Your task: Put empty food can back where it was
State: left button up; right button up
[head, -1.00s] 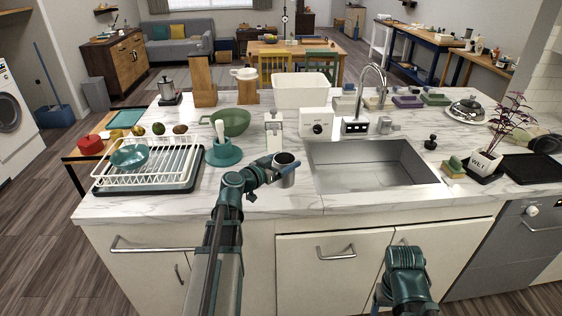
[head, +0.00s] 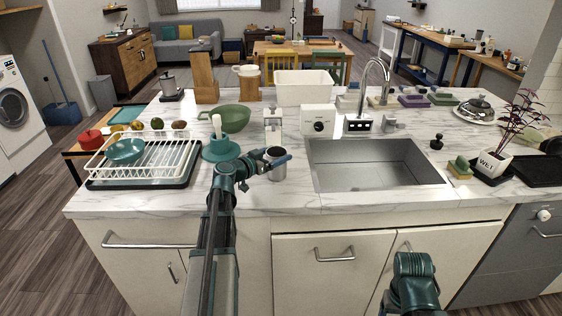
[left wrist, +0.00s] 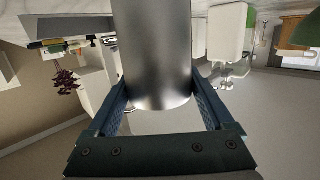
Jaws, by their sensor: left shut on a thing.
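The empty food can (head: 276,166) is a plain silvery metal cylinder. My left gripper (head: 268,163) is shut on it, at the front of the marble island counter (head: 300,205), left of the sink. I cannot tell whether the can's base touches the counter. In the left wrist view the can (left wrist: 155,50) fills the space between the two blue fingers (left wrist: 158,105). In the head view my right arm shows at the bottom right, but its gripper tips are not visible.
The sink (head: 375,180) lies right of the can. A teal-based white object (head: 220,148), a green bowl (head: 232,118) and a dish rack (head: 145,160) stand to the left. A white dispenser (head: 273,125) and a white box (head: 318,120) stand behind. Bare counter lies along the front edge.

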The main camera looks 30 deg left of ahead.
pick_arm(q)
jog(key=shift+f, duration=0.2)
jog(key=shift+a+r, duration=0.1)
jog(key=shift+f, duration=0.25)
jog(key=o, duration=1.1)
jog(key=shift+r, duration=0.1)
jog(key=shift+r+p, duration=0.3)
jog(key=p+v, duration=0.1)
jog(key=v, duration=1.1)
jog(key=shift+f+p, duration=0.15)
jog(key=shift+p, duration=0.15)
